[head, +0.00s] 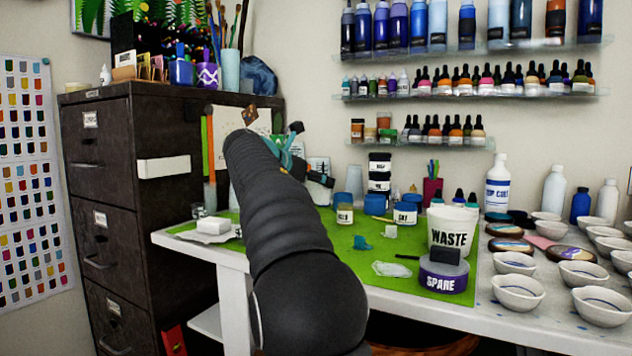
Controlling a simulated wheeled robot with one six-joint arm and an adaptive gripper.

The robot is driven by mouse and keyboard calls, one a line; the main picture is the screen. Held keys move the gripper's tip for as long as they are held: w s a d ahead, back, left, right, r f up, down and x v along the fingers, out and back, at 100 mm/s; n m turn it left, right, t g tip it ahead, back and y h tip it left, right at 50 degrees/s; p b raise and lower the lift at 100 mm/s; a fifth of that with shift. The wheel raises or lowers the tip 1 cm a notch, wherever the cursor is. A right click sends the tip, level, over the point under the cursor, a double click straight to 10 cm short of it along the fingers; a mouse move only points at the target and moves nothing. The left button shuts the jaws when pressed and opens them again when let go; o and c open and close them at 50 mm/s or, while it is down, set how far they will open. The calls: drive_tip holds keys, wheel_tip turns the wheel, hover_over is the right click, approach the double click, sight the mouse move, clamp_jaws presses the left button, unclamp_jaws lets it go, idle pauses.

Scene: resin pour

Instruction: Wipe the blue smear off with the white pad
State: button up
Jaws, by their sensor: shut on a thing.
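My black ridged arm rises through the middle of the head view and covers part of the green mat (455,283). I cannot make out the white pad for sure. A white block (213,226) lies at the mat's left end, but I cannot tell whether it is a pad. A small teal-blue patch (362,243) shows on the mat right of my arm; I cannot tell whether it is the blue smear. No contact with it is visible.
Several white bowls (517,291) fill the table's right side. Jars (404,213) stand behind. A dark cabinet (125,200) is at the left. Bare mat shows at the front.

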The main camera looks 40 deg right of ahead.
sight(313, 192)
drive_tip(key=shift+f, duration=0.1)
drive_tip(key=shift+a+f+b, duration=0.1)
drive_tip(key=shift+f+b, duration=1.25)
drive_tip(key=shift+f, duration=0.3)
drive_tip(key=shift+r, duration=0.1)
